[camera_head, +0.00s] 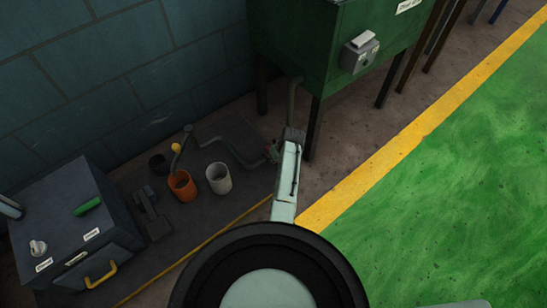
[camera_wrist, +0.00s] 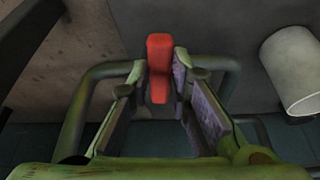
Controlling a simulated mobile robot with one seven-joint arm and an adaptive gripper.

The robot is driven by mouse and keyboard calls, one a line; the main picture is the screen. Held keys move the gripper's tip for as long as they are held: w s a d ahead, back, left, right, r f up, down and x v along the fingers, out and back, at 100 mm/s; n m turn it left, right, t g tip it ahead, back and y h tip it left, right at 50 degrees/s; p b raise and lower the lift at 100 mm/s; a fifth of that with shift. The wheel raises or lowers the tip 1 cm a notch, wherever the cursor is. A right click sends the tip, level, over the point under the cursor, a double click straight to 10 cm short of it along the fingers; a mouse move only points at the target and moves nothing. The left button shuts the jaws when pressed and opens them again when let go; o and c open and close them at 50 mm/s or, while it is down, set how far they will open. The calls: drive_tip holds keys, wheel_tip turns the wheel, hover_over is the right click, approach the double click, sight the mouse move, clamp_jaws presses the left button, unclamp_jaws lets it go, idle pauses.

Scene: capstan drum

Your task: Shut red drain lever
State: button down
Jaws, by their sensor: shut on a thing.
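The red drain lever (camera_wrist: 159,58) shows in the wrist view, upright in the picture between the fingers. My gripper (camera_wrist: 159,82) has its two fingers on either side of the lever, with the pads closed against it. In the head view my gripper (camera_head: 273,152) is small and dark, below the green cabinet at the pipe's lower end. The lever is mostly hidden there; only a faint reddish spot shows beside the fingers. A grey pipe (camera_head: 294,90) comes down from the green cabinet (camera_head: 300,45) close to my wrist.
A white cup (camera_head: 218,178) and an orange cup (camera_head: 182,186) stand left of my gripper. The white cup also shows in the wrist view (camera_wrist: 296,68). A dark box (camera_head: 75,225) with a yellow handle stands at lower left. Cabinet legs (camera_head: 314,130) stand close right.

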drive_tip(key=shift+w+d+n+b, duration=0.2)
drive_tip(key=shift+d+n+b, duration=0.1)
drive_tip(key=shift+n, duration=0.4)
drive_tip(key=c, duration=1.5)
unclamp_jaws()
drive_tip(key=shift+y, duration=0.3)
drive_tip(key=shift+r, duration=0.1)
drive_tip(key=v, duration=1.1)
drive_tip(key=shift+d+r, duration=0.1)
drive_tip(key=shift+r, duration=0.35)
